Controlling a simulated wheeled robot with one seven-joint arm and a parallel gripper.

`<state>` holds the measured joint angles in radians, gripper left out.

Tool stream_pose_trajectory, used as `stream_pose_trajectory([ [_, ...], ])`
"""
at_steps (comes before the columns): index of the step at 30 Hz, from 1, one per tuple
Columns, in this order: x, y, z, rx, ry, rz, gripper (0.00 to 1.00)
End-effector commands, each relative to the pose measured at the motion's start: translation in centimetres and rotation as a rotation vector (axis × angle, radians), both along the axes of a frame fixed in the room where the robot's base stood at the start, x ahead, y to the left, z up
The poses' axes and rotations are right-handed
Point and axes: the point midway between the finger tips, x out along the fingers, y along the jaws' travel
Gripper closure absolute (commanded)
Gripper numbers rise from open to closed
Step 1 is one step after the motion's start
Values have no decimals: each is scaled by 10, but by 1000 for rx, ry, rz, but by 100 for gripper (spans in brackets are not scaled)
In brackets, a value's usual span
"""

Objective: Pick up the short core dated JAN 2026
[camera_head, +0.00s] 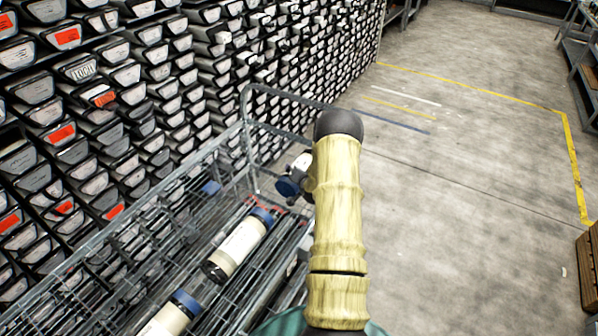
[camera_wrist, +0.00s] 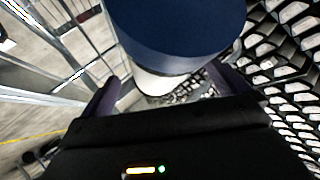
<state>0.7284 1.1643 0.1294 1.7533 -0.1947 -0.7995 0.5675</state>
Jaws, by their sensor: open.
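In the wrist view a core with a blue cap (camera_wrist: 180,25) fills the top middle, very close. Its white body (camera_wrist: 155,82) shows below the cap, between the dark fingers of my gripper (camera_wrist: 165,77). The fingers stand apart on either side; I cannot tell whether they touch it. In the head view my arm hides most of the gripper. A white core with a blue cap (camera_head: 240,244) lies in the wire cart. A second blue-capped core (camera_head: 168,316) is cut by the bottom edge. A white part with a dark blue end (camera_head: 290,186) shows beside my arm; I cannot tell what it is. No date is readable.
The wire cart (camera_head: 108,246) has raised rails around the cores. A wall of stacked core trays (camera_head: 130,100) with white and some orange labels stands close behind it. Open concrete floor with yellow lines (camera_head: 480,92) lies to the right, with a wooden crate (camera_head: 590,265) at the edge.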

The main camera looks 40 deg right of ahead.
Motion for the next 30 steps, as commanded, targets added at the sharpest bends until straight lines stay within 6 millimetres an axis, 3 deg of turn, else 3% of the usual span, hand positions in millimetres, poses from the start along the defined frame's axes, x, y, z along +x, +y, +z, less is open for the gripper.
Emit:
stream_pose_trajectory([
  [6, 16, -7, -9, -1, 0, 1, 0],
  [23, 17, -8, -10, -1, 0, 1, 0],
  [30, 16, -8, -10, -1, 0, 1, 45],
])
